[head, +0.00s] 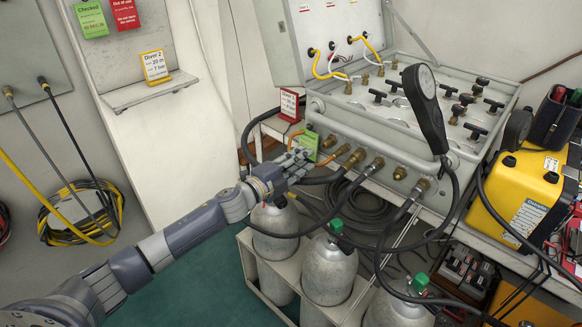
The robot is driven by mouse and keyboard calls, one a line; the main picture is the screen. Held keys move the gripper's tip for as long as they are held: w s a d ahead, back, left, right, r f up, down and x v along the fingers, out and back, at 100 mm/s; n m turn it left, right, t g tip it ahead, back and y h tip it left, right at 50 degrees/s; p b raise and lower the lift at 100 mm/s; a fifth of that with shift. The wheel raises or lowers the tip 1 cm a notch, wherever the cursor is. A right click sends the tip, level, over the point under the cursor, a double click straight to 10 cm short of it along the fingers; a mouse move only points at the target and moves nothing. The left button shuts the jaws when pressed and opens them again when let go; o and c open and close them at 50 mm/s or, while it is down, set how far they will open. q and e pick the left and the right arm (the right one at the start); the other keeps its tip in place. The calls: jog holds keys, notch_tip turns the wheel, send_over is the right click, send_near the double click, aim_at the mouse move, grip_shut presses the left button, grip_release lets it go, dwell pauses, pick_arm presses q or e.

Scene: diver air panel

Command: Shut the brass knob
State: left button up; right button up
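My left gripper (298,160) reaches in from the lower left to the left end of the grey air panel (325,108). Its fingers are at the panel's front face, beside a green tag (310,142). They are small and overlap the fittings there, so I cannot tell whether they are open, shut or touching anything. A row of brass fittings (355,158) runs along the front face, right of the gripper. I cannot tell which brass part is the knob; it may be hidden behind the gripper. My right gripper is not in view.
Black hoses (345,232) hang from the panel front near my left arm. Grey cylinders (328,270) with green knobs stand below. A black handheld gauge (424,105) stands over the panel. A yellow case (518,198) is at the right. A red-and-white card (289,105) stands behind the gripper.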

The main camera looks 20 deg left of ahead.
pick_arm(q)
jog(key=shift+v, duration=2)
jog(key=shift+f, duration=0.1)
jog(key=s+a+f+n+g+y, duration=0.2)
jog(key=a+f+n, duration=0.1)
jog(key=f, duration=0.8)
jog(key=s+a+f+n+g+y, duration=0.1)
jog(key=s+a+f+n+y, duration=0.2)
jog(key=f, duration=0.7)
jog(key=s+f+n+g+y, duration=0.1)
jog(key=s+f+n+g, duration=0.15)
jog(key=s+f, duration=0.6)
jog(key=s+f+n+g, duration=0.2)
jog(key=s+f+n, duration=0.3)
jog(key=f, duration=0.7)
jog(key=s+d+f+n+g, duration=0.1)
jog(key=s+f, duration=0.5)
jog(key=s, duration=0.7)
jog(key=s+d+f+n+g, duration=0.2)
jog(key=s+d+f+g, duration=0.2)
jog(key=s, duration=0.9)
jog(key=s+d+f+n+g, duration=0.1)
jog(key=s+d+f+g, duration=0.2)
jog(key=s+f, duration=0.4)
jog(key=s+d, duration=0.1)
jog(key=s, duration=0.5)
jog(key=shift+s+d+f+p, duration=0.15)
jog(key=shift+d+f+p, duration=0.1)
jog(key=shift+f+p, duration=0.1)
jog(key=shift+n, duration=0.25)
